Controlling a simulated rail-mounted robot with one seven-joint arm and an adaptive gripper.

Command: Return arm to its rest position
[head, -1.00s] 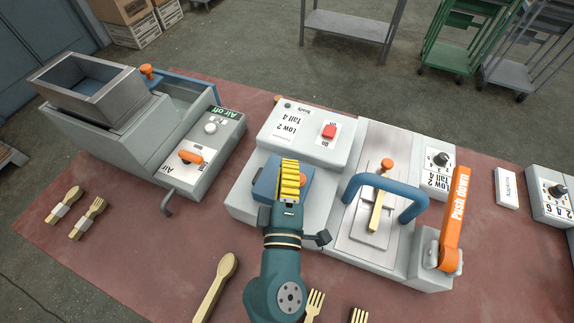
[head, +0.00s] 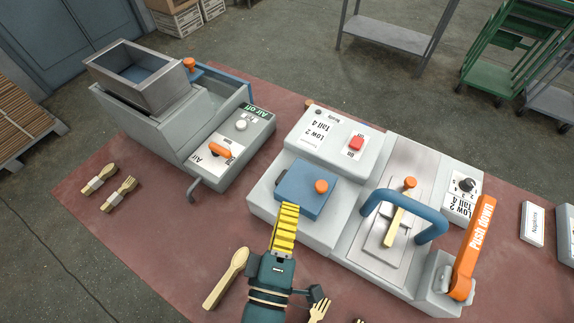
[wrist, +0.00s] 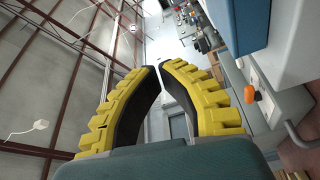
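My gripper (head: 290,208) has yellow ribbed fingers and a dark teal arm behind it. In the head view it is over the near edge of the grey machine, just in front of the blue block (head: 308,190) with an orange knob. In the wrist view the fingertips (wrist: 159,66) nearly meet, with a narrow gap and nothing held between them. A wooden piece (head: 397,228) lies on the metal plate of the press, partly under the blue handle (head: 405,212).
A wooden spoon (head: 228,277) lies left of my arm, and a fork (head: 319,309) lies to its right. Bundled cutlery (head: 106,190) lies at the left. The grey hopper machine (head: 170,115) stands at back left. Red table top (head: 150,230) is clear at front left.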

